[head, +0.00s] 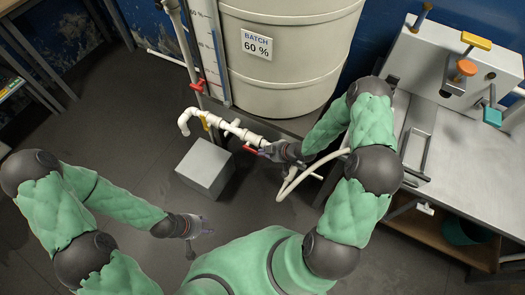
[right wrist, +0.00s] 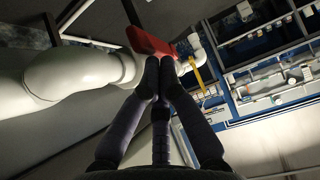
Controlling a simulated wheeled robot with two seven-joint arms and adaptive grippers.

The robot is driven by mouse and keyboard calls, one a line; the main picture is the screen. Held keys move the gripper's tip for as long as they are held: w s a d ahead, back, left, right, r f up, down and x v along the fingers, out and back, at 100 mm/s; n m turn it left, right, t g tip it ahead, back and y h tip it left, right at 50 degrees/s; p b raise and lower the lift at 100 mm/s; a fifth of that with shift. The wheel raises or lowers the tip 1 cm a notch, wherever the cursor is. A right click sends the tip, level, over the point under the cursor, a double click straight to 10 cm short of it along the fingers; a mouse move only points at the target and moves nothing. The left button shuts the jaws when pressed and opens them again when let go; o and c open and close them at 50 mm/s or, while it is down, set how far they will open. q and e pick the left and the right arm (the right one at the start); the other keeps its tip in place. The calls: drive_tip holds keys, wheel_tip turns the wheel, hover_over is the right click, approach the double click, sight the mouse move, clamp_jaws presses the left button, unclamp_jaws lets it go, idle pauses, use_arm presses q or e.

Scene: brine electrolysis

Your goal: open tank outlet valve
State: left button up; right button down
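The large cream tank (head: 290,50) stands at the back, with a "BATCH 60 %" label. A white outlet pipe (head: 238,130) runs at its foot and carries a red valve handle (head: 250,149). My right gripper (head: 264,151) is at this handle. In the right wrist view the red handle (right wrist: 152,41) lies just beyond my right fingertips (right wrist: 159,64), which are close together and look shut; they seem to touch its edge, but I see no clear grasp. My left gripper (head: 206,231) hangs low over the floor, away from the pipe; its fingers are too small to judge.
A yellow handle (head: 205,123) and another red handle (head: 197,85) sit on piping left of the tank. A grey block (head: 205,168) stands below the pipe. A metal bench (head: 465,160) with a box of coloured knobs is at right. Floor at left is clear.

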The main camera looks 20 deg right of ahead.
drive_tip(key=shift+s+f, duration=0.2)
drive_tip(key=shift+f, duration=0.05)
idle(0.3)
